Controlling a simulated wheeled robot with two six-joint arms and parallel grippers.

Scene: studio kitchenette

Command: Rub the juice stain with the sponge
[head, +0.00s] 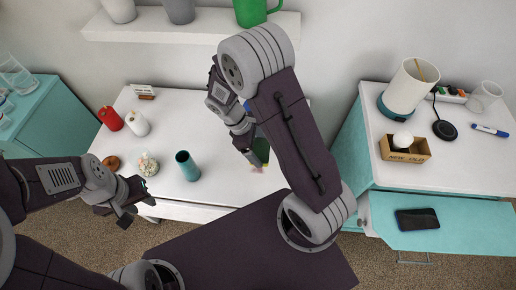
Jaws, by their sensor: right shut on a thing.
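My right gripper (252,158) reaches down over the white table and is shut on a dark green sponge (262,148), partly hidden by the fingers and arm. A small pinkish-yellow patch, which looks like the juice stain (257,169), shows on the table just below the fingertips. I cannot tell whether the sponge touches it. My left gripper (136,204) is open and empty, in front of the white table's front edge.
On the white table (217,150) stand a teal cup (187,165), a round floral pot (147,164), a red candle (110,118), a white candle (137,123) and a brown object (111,162). At right, an open teal drawer (460,228) holds a phone (417,218).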

